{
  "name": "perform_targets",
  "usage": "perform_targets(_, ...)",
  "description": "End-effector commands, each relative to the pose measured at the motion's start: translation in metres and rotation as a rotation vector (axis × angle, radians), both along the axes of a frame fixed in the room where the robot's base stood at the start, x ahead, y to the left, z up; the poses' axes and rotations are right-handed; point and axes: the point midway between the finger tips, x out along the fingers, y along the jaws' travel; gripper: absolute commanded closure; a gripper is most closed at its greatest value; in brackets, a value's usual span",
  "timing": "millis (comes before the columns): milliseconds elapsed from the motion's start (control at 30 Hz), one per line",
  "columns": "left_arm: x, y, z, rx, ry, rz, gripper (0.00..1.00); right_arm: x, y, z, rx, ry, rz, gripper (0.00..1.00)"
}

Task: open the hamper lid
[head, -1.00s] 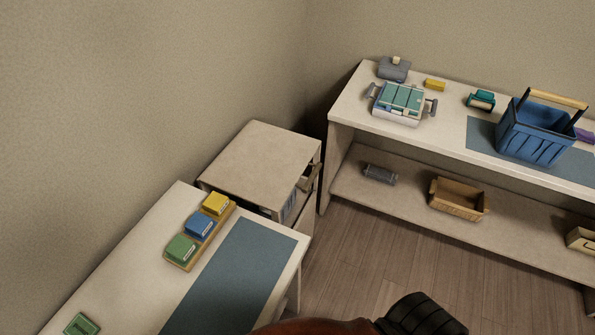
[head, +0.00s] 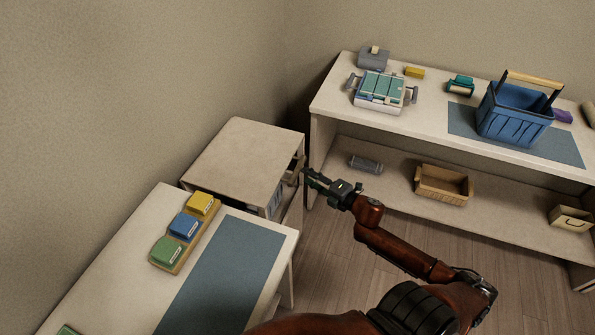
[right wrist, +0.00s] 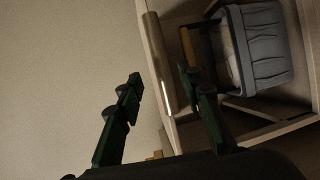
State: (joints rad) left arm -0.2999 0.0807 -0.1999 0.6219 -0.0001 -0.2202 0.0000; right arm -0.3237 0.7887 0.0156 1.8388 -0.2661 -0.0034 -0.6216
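No plainly marked hamper lid shows. A low beige cabinet (head: 245,160) stands in the corner, its top panel level and its front side partly open. A grey-blue bin (right wrist: 262,48) with a brown bar at its mouth is inside it in the right wrist view; I cannot tell whether this is the hamper. My right gripper (head: 308,179) is at the cabinet's front right corner. My left gripper is not in view.
A white table (head: 110,245) with a blue mat (head: 215,275) and coloured boxes on a wooden tray (head: 160,260) is at front left. A shelf unit (head: 425,115) on the right holds a blue basket (head: 512,118) on top and a wooden crate (head: 441,185) below.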

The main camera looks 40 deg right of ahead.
Motion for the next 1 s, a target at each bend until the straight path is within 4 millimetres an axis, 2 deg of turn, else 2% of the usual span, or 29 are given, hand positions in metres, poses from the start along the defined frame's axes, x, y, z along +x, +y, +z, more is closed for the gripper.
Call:
perform_targets(200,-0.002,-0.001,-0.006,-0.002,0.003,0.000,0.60,0.035,0.002,-0.008,0.002,0.000,-0.001,0.66)
perform_targets(400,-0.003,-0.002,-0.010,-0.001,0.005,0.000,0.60,0.058,0.004,-0.013,0.002,0.002,-0.003,0.66)
perform_targets(767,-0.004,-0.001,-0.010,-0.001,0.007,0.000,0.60,0.065,0.005,-0.014,0.003,0.003,-0.003,0.66)
perform_targets(1000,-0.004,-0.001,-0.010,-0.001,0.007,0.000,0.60,0.064,0.004,-0.014,0.003,0.003,-0.003,0.81)
